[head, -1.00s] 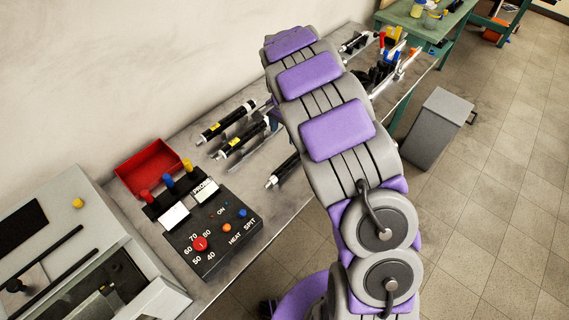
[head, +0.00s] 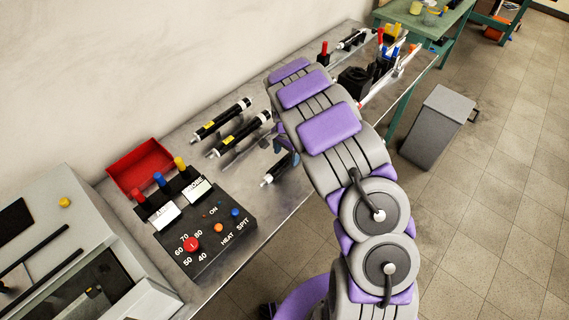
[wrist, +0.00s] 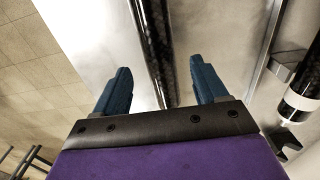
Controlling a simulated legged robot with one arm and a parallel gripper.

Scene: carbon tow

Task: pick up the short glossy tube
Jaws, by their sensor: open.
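A short black glossy tube (head: 278,169) with a silver tip lies near the front edge of the grey bench, its far end hidden by my gripper. In the wrist view the dark glossy tube (wrist: 153,40) runs lengthwise between my two blue fingers. My gripper (wrist: 162,84) is open, with a finger on each side of it and visible gaps. In the head view my gripper (head: 283,145) is at the tube's far end, partly hidden by my arm. I cannot tell its height over the tube.
A black control box (head: 205,232) and red tray (head: 140,166) stand left. Tools and holders (head: 385,65) crowd the far end. A grey bin (head: 436,125) stands on the floor.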

